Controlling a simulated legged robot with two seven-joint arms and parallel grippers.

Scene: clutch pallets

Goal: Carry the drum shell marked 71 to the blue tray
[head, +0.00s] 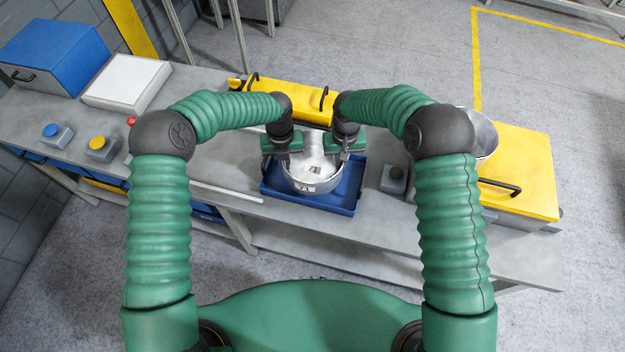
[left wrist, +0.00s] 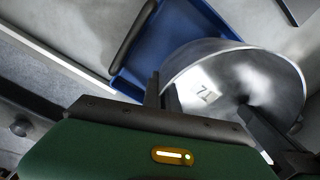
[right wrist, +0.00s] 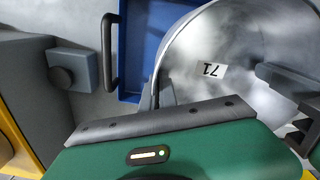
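The drum shell (head: 312,184) is a round silver metal pan with a 71 label on its inside. It stands upright at the blue tray (head: 345,204), within the tray's outline; its underside is hidden. My left gripper (head: 283,147) is at the shell's left rim and my right gripper (head: 343,147) at its right rim. In the left wrist view, the left fingers (left wrist: 208,115) are spread wide with the shell's wall (left wrist: 180,72) between them. In the right wrist view, the right fingers (right wrist: 222,85) are also spread, near the wall. The label (right wrist: 209,70) reads 71.
A yellow case (head: 290,98) lies behind the tray. A yellow box (head: 525,165) with another metal shell (head: 484,135) stands to the right, and a small grey button box (head: 394,179) sits between. Bare grey bench lies left of the tray.

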